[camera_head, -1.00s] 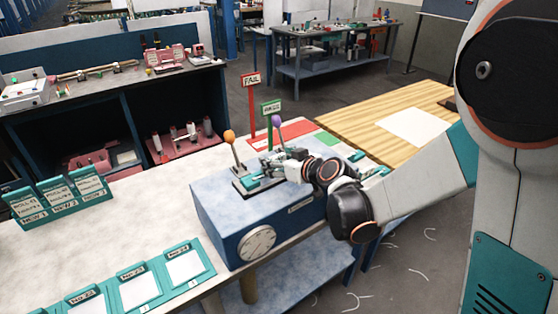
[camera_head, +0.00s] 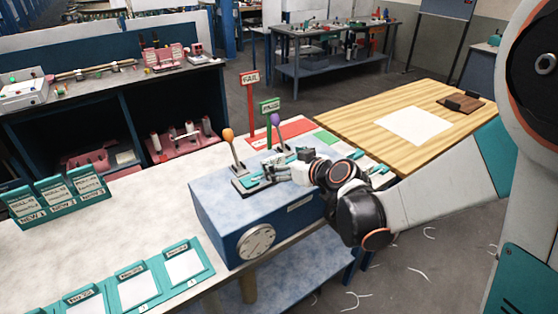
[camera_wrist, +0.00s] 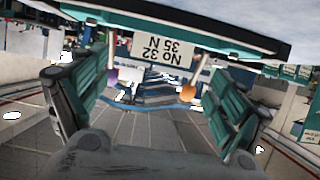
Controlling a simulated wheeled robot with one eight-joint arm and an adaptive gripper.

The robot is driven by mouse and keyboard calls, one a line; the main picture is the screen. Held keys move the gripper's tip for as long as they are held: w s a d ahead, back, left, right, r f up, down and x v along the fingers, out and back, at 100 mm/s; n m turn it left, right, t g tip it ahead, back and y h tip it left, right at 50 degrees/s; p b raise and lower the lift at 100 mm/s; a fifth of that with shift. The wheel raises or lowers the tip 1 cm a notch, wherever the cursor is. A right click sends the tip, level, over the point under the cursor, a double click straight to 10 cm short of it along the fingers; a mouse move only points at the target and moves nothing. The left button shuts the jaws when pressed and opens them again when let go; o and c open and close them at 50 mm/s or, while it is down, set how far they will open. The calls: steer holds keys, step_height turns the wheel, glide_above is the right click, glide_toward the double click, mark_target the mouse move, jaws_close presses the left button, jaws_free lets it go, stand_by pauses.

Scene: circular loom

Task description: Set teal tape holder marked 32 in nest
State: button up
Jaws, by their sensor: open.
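A teal holder (camera_wrist: 190,24) with a white label reading "No 32" and "35 N", upside down, fills the top of the wrist view. In the head view, a teal piece (camera_head: 247,184) shows on the dark plate on top of the blue box, but its marking is too small to read.
An orange-knobbed lever (camera_head: 228,135) and a purple-knobbed lever (camera_head: 275,119) stand close to my gripper. The blue box (camera_head: 215,215) carries a round dial (camera_head: 256,242). FAIL (camera_head: 250,78) and green (camera_head: 270,106) signs rise behind. Teal card frames (camera_head: 137,287) line the front left.

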steer(key=v, duration=0.8)
steer(key=shift+s+d, duration=0.15)
steer(key=shift+s, duration=0.2)
steer(key=shift+r, duration=0.15)
stand_by(0.8)
